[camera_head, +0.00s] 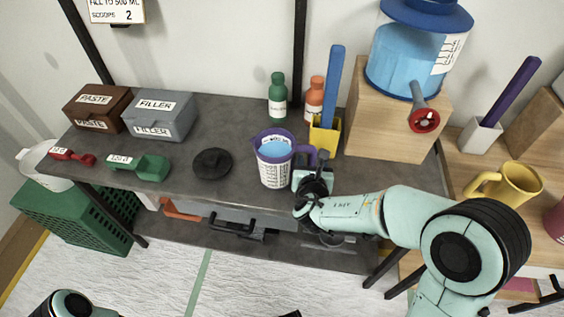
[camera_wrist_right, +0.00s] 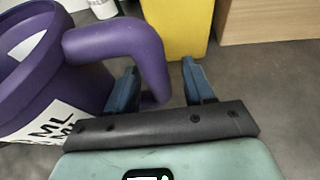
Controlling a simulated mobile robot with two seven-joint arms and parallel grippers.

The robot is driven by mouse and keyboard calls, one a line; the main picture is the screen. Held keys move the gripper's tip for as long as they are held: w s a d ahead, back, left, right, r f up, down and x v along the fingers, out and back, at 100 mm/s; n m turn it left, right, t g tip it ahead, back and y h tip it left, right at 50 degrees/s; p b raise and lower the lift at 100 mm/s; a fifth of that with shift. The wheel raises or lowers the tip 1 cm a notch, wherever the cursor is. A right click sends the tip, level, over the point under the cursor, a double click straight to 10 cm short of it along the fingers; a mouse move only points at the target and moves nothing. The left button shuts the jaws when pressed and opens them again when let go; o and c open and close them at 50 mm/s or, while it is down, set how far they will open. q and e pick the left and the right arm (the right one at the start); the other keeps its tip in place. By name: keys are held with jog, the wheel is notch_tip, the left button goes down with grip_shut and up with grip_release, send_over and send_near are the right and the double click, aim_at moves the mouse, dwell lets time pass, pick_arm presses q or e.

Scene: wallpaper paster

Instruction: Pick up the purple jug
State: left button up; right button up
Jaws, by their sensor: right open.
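The purple jug (camera_head: 274,160) stands upright on the dark grey bench, with a white printed label and light blue contents showing inside its rim. Its purple handle (camera_head: 307,153) points right. My right gripper (camera_head: 318,170) is at the handle, just right of the jug. In the right wrist view the jug (camera_wrist_right: 30,65) is at the left. The open fingers of my right gripper (camera_wrist_right: 161,85) lie either side of the handle's (camera_wrist_right: 148,58) outer part, with a gap on the right. Contact with the left finger is unclear.
A yellow holder (camera_head: 325,136) with a blue stick stands just behind the handle. A wooden block (camera_head: 390,125) carries a blue dispenser (camera_head: 408,60). A black lid (camera_head: 212,163) lies left of the jug. Green (camera_head: 277,98) and orange (camera_head: 314,98) bottles stand behind it.

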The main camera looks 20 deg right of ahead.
jog(key=shift+x, duration=0.8)
grip_shut()
jog(key=shift+r, duration=0.15)
